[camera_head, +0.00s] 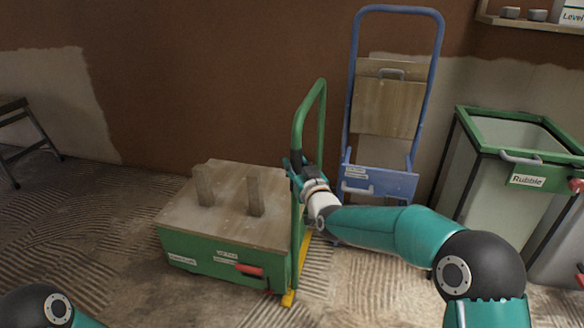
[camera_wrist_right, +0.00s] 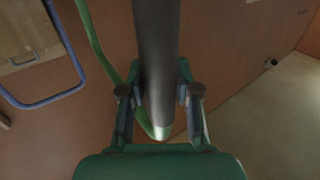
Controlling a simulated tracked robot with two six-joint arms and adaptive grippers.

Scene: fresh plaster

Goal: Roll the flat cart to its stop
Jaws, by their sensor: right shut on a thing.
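The flat cart (camera_head: 226,225) stands left of centre in the head view, with a green body, a worn wooden deck and two upright wooden posts on top. Its green push handle (camera_head: 324,105) rises at its right end. My right gripper (camera_head: 297,172) is shut on the near upright of this handle; the right wrist view (camera_wrist_right: 158,100) shows the dark grip sleeve (camera_wrist_right: 157,50) between its fingers. A red lever (camera_head: 249,270) sits low on the cart's front. A yellow strip (camera_head: 289,298) lies at the cart's right end. Of my left arm only a joint shows at the bottom left; its gripper is out of view.
A blue hand-truck frame (camera_head: 437,65) with wooden boards stands against the brown wall behind. A green-framed bin (camera_head: 526,181) labelled Rubble stands at right. A stool (camera_head: 22,130) is at far left. Ridged floor (camera_head: 90,215) left of the cart is clear.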

